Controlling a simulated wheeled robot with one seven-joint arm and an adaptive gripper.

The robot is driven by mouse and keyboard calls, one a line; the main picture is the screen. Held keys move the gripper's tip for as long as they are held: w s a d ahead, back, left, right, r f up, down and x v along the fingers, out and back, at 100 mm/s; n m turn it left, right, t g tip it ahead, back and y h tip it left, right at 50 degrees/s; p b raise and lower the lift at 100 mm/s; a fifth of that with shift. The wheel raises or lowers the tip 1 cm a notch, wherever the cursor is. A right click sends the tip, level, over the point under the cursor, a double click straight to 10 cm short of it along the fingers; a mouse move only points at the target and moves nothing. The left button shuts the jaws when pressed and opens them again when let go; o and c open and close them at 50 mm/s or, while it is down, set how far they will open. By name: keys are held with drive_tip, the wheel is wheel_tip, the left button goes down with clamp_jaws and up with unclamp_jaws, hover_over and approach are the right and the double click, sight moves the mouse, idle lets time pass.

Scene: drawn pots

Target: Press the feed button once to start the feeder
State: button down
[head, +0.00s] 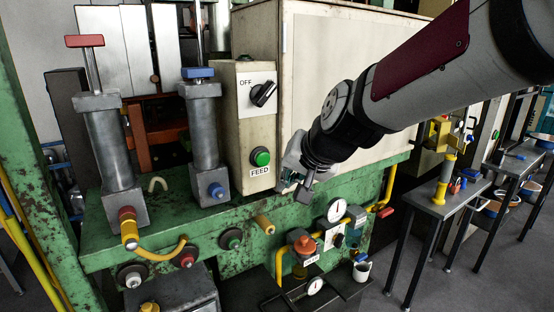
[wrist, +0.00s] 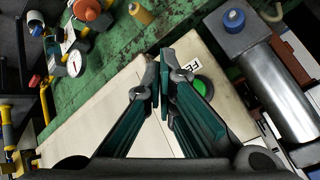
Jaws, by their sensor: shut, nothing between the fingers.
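The green feed button (head: 260,157) sits low on the front of a cream control box (head: 245,120), above a label reading FEED. In the wrist view the button (wrist: 203,86) shows beside my gripper (wrist: 162,70), partly hidden by the right finger. My gripper (head: 290,186) is shut and empty. In the head view its fingers are just right of and a little below the button, by the box's right side. I cannot tell the exact gap, but the tips are not on the button.
An OFF rotary switch (head: 263,94) sits above the button. A grey cylinder with a blue top (head: 205,130) stands left of the box. The green machine ledge (head: 220,225) carries gauges (head: 337,209), knobs and yellow hoses below.

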sight(266, 163)
drive_tip(key=w+a+p, duration=0.1)
drive_tip(key=w+a, duration=0.2)
drive_tip(key=w, duration=0.2)
drive_tip(key=shift+w+a, duration=0.2)
drive_tip(key=shift+a, duration=0.2)
drive_tip(key=shift+w+p, duration=0.1)
drive_tip(key=shift+p, duration=0.2)
idle(1.0)
drive_tip(key=shift+w+a, duration=0.2)
drive_tip(key=shift+w, duration=0.05)
drive_tip(key=shift+w+a, duration=0.35)
drive_tip(key=shift+w, duration=0.2)
idle(1.0)
drive_tip(key=shift+s+d, duration=0.1)
drive_tip(key=shift+s, duration=0.05)
drive_tip(key=shift+s+d, duration=0.5)
drive_tip(key=shift+s, duration=0.25)
drive_tip(key=shift+s+d+b, duration=0.2)
drive_tip(key=shift+s+d, duration=0.5)
drive_tip(key=shift+s, duration=0.35)
drive_tip(key=shift+s+d+b, duration=0.2)
drive_tip(key=shift+s+d, duration=0.5)
drive_tip(key=shift+s, duration=0.3)
